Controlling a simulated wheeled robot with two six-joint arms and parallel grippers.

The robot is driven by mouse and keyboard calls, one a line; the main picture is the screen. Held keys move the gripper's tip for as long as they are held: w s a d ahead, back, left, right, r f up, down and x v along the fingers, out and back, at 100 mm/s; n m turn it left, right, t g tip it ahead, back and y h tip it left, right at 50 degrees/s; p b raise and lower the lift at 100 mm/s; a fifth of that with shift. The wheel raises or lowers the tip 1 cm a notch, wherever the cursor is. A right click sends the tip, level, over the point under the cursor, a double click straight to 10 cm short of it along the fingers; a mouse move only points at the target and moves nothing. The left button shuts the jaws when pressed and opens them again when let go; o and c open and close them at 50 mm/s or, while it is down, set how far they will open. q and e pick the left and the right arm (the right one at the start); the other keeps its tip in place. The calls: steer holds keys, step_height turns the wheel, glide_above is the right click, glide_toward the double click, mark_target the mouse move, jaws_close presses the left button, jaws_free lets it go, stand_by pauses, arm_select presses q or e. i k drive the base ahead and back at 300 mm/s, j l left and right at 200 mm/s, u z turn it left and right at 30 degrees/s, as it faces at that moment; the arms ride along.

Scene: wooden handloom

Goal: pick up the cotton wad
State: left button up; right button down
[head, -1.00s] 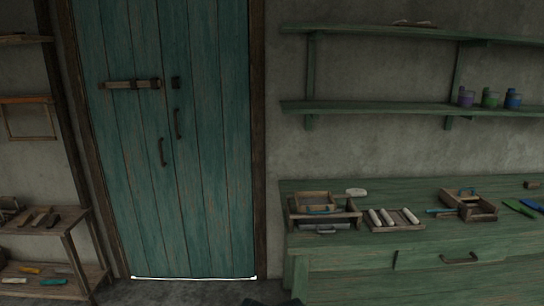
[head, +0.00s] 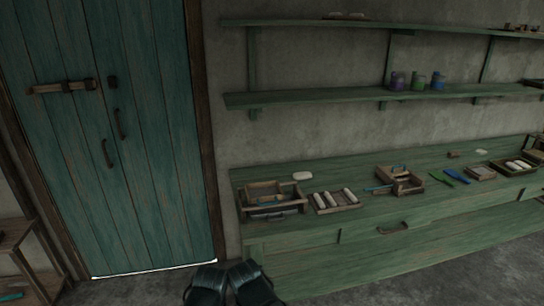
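A pale, rounded, flattish wad (head: 303,176) lies on the green bench top, just behind the right end of a wooden box; it looks like the cotton wad. A second small pale piece (head: 481,152) lies farther right along the bench, too small to tell what it is. Two dark blocky shapes at the bottom edge appear to be my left gripper (head: 206,284) and my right gripper (head: 249,281). They are side by side, low in front of the bench and well apart from the wad. Their fingers cannot be made out.
The green bench (head: 300,237) runs along the wall. On it are a wooden box (head: 272,213), a tray with white rolls (head: 337,209), another wooden box (head: 418,188), and green and blue tools. Shelves with coloured jars hang above. A teal door (head: 157,205) is at left.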

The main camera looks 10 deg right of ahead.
mark_target(299, 176)
steer(key=i+l+u, duration=0.2)
steer(key=l, duration=0.2)
steer(key=i+l+u, duration=0.15)
steer(key=l, duration=0.3)
steer(key=i+l+u, duration=0.2)
steer(key=l, duration=0.3)
steer(key=i+l+u, duration=0.2)
steer(key=l, duration=0.3)
steer(key=i+l+u, duration=0.2)
steer(key=l, duration=0.3)
steer(key=l+u, duration=0.15)
steer(key=l, duration=0.4)
